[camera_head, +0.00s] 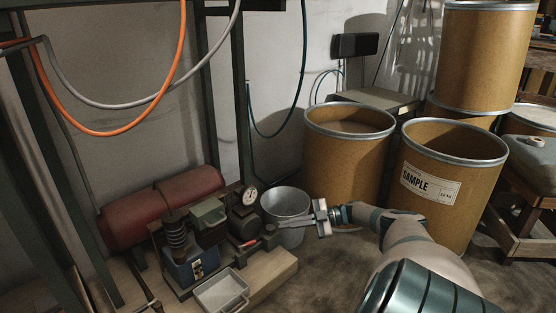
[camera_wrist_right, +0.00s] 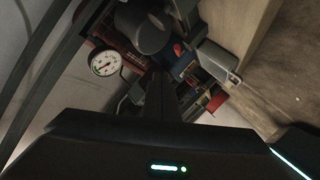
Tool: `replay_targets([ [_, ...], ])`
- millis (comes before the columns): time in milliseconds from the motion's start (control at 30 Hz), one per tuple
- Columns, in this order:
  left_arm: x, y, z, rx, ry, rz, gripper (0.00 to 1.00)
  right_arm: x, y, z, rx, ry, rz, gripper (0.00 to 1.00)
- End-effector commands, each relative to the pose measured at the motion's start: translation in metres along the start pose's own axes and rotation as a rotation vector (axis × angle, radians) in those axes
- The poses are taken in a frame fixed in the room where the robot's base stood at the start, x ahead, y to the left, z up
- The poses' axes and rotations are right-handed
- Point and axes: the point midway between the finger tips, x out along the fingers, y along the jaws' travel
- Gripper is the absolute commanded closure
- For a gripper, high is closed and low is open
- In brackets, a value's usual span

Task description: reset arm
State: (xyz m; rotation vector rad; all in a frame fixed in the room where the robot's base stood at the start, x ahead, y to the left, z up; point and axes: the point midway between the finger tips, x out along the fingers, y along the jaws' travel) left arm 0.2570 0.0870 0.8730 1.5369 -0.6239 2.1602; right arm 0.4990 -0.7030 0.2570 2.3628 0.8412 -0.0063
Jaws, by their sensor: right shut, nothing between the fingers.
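My right arm reaches in from the lower right in the head view. My right gripper (camera_head: 283,222) points left, in front of the grey metal bucket (camera_head: 287,203) and close to the compressor machine (camera_head: 243,222). Its dark fingers (camera_wrist_right: 160,97) also show in the right wrist view, shut with nothing between them. In that view the machine's round white gauge (camera_wrist_right: 105,63) and dark motor parts lie beyond the fingertips. I cannot tell whether the fingers touch the machine. My left gripper is not in view.
A red tank (camera_head: 160,208) lies behind the machine. A small grey tray (camera_head: 221,291) sits on the wooden base (camera_head: 275,265). Large brown drums (camera_head: 345,160) stand behind my right arm, one labelled SAMPLE (camera_head: 445,205). Orange (camera_head: 150,112) and grey hoses hang at upper left.

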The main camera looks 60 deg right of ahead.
Motion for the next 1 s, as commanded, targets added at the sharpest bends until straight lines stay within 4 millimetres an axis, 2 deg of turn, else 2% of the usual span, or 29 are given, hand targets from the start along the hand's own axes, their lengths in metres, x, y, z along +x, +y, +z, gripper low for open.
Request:
replay_targets([
  [200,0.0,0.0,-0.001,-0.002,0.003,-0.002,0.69,-0.007,0.002,0.001,0.0,0.0,0.0,1.0],
  [800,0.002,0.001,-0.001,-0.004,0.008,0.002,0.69,-0.007,0.002,0.001,0.001,0.0,0.0,1.0],
  [900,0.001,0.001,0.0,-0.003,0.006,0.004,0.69,-0.003,0.0,0.0,0.001,0.007,-0.001,1.0],
  [1000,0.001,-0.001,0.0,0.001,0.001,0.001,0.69,0.01,-0.006,-0.005,0.003,0.03,-0.005,1.0],
])
